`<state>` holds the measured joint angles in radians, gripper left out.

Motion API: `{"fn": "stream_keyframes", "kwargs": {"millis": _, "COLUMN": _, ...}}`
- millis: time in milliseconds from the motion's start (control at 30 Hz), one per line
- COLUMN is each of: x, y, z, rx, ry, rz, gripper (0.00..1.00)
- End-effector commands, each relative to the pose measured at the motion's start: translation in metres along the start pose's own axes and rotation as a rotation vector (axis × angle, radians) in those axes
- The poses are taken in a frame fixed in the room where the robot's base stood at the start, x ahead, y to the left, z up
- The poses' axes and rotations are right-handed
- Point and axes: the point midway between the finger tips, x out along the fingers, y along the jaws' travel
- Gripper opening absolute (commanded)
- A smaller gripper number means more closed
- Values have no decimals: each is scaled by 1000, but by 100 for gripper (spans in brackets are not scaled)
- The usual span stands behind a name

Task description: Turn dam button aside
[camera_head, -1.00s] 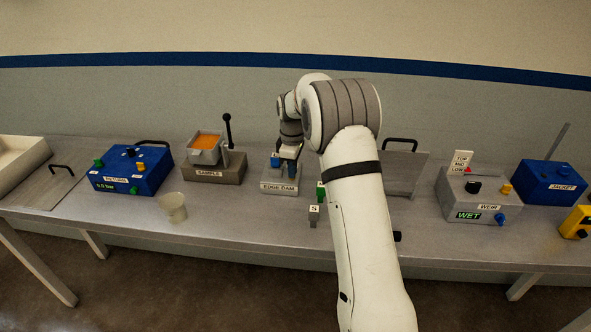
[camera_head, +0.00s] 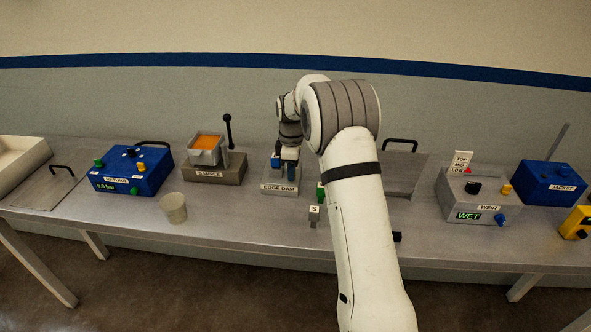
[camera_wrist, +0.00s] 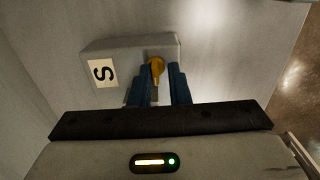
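The grey edge dam box (camera_head: 279,188) stands mid-bench in the head view, with its label on the front. My gripper (camera_head: 283,160) is down at its top, with blue fingers pointing down. In the wrist view, a brass-coloured button (camera_wrist: 156,66) on a grey block with an "S" label (camera_wrist: 103,73) lies between the tips of my gripper (camera_wrist: 160,72). The fingers stand close on either side of it; whether both press on it I cannot tell. In the head view the button is hidden by my gripper.
A sample box (camera_head: 214,171) with a lever and a pale cup (camera_head: 173,207) stand to the left. A small post labelled "S" (camera_head: 314,211) is close on the right, below a green part (camera_head: 320,190). The weir box (camera_head: 478,200) is farther right.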

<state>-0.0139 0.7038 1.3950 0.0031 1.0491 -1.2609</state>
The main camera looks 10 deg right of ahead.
Motion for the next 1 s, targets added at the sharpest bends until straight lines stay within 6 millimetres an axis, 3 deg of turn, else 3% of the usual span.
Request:
{"fn": "stream_keyframes", "kwargs": {"millis": 133, "x": 0, "y": 1, "z": 0, "rx": 1, "ry": 0, "rz": 2, "gripper": 28}}
{"fn": "stream_keyframes", "kwargs": {"millis": 467, "x": -4, "y": 2, "z": 1, "rx": 2, "ry": 0, "rz": 7, "gripper": 28}}
{"fn": "stream_keyframes", "kwargs": {"millis": 800, "x": -57, "y": 0, "z": 1, "rx": 1, "ry": 1, "rz": 8, "gripper": 28}}
{"fn": "stream_keyframes", "kwargs": {"millis": 1000, "x": -76, "y": -1, "z": 1, "rx": 1, "ry": 0, "rz": 5, "gripper": 28}}
